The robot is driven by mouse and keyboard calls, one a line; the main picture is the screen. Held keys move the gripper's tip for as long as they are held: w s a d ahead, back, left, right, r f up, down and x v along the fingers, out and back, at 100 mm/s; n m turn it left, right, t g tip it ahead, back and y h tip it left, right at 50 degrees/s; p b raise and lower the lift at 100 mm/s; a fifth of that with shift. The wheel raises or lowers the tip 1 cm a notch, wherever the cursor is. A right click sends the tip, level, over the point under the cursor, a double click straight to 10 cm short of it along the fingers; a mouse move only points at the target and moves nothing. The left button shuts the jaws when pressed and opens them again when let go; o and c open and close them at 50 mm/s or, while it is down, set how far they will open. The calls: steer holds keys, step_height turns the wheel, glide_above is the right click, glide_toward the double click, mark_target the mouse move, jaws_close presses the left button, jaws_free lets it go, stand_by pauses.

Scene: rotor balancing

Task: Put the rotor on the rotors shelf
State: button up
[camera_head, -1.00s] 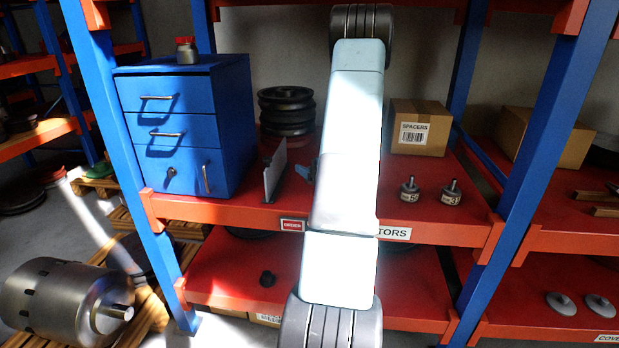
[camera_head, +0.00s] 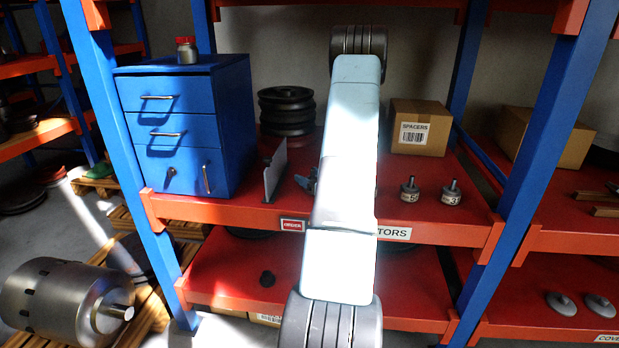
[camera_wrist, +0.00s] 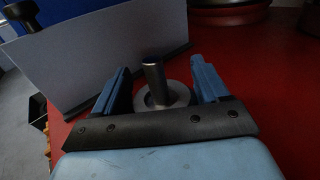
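In the wrist view, the rotor (camera_wrist: 179,93), a grey disc with an upright metal shaft, sits between the two blue fingers of my gripper (camera_wrist: 160,85). The disc fills the gap and both fingers appear to touch it, so the gripper looks shut on it. Red shelf surface lies around it; whether the rotor touches it is unclear. In the head view my arm hides the rotor, and only a bit of blue finger shows right of the grey divider (camera_head: 275,172). The rotors shelf (camera_head: 425,222) carries a partly covered label ending in "TORS" (camera_head: 396,234).
Two small shafted rotors (camera_head: 410,190) (camera_head: 452,192) stand on the shelf at right, before a spacers box (camera_head: 420,127). Stacked dark discs (camera_head: 287,110) stand behind. A blue drawer cabinet (camera_head: 185,130) is left of the divider. Blue posts (camera_head: 560,130) frame the shelf.

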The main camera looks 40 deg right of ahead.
steer(key=o, duration=0.4)
steer(key=shift+o, duration=0.2)
steer(key=s, duration=1.2)
steer(key=shift+r, duration=0.1)
steer(key=w+a+r+n+g+y, duration=0.1)
steer(key=a+r+n+g+y, duration=0.4)
steer(key=a, duration=0.5)
steer(key=a+r+n+g+y, duration=0.25)
steer(key=a+r+n, duration=0.4)
steer(key=a, duration=0.35)
steer(key=w+a+r+n+g+y, duration=0.1)
steer(key=a+r+n+g+y, duration=0.3)
steer(key=a+n, duration=0.45)
steer(key=s+a+r+n+h, duration=0.5)
steer(key=s+n, duration=0.3)
steer(key=s+a+r+n+h, duration=0.6)
steer(key=s+n, duration=0.2)
steer(key=shift+s+r+g, duration=0.3)
steer(key=shift+g, duration=0.15)
